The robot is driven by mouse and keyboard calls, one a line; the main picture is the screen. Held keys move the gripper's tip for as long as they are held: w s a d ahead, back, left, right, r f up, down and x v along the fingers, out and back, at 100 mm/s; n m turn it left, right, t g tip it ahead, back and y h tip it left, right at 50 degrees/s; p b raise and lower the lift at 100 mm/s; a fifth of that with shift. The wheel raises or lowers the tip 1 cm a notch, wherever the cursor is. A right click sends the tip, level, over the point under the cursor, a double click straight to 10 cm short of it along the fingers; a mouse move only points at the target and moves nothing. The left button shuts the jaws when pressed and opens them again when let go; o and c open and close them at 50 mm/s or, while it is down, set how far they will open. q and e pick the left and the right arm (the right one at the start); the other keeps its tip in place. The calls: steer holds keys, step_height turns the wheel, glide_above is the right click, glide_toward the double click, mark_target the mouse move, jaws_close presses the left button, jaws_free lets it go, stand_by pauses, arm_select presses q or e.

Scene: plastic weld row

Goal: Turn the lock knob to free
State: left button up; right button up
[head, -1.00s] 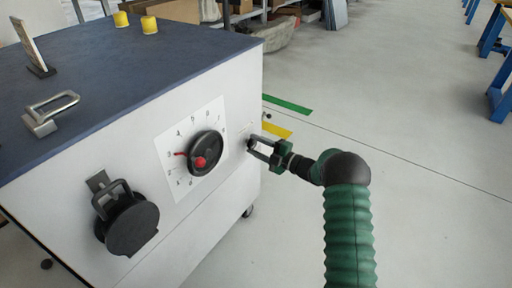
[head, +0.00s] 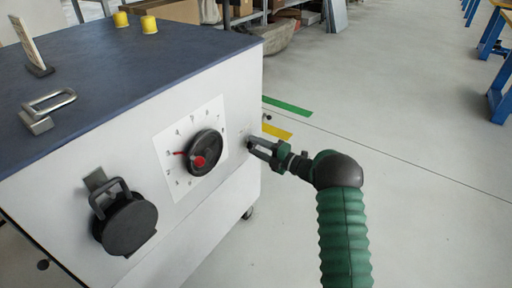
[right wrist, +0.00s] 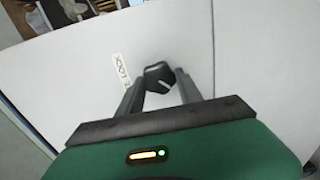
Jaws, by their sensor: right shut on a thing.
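The lock knob (right wrist: 159,75) is a small black knob with a pale line across it, on the white cabinet front. In the right wrist view it sits between the fingertips of my right gripper (right wrist: 158,84). In the head view my right gripper (head: 254,146) reaches the right part of the cabinet front (head: 232,180) and is shut on the knob, mostly hiding it. A small label (right wrist: 120,70) with dark marks is beside the knob. My left gripper is not in view.
Left of the knob are a numbered dial plate with a black handwheel (head: 206,152) and red knob, and a black round cover (head: 128,222). A metal latch (head: 48,110) and yellow caps (head: 149,25) are on the dark top (head: 130,75). Open floor lies to the right.

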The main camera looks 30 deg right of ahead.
steer(key=shift+s+a+f, duration=0.1)
steer(key=shift+f, duration=0.25)
steer(key=o, duration=1.2)
steer(key=shift+o, duration=0.8)
steer(key=shift+r, duration=0.15)
steer(key=p+v, duration=0.7)
steer(key=v, duration=0.9)
steer(key=shift+s+d, duration=0.3)
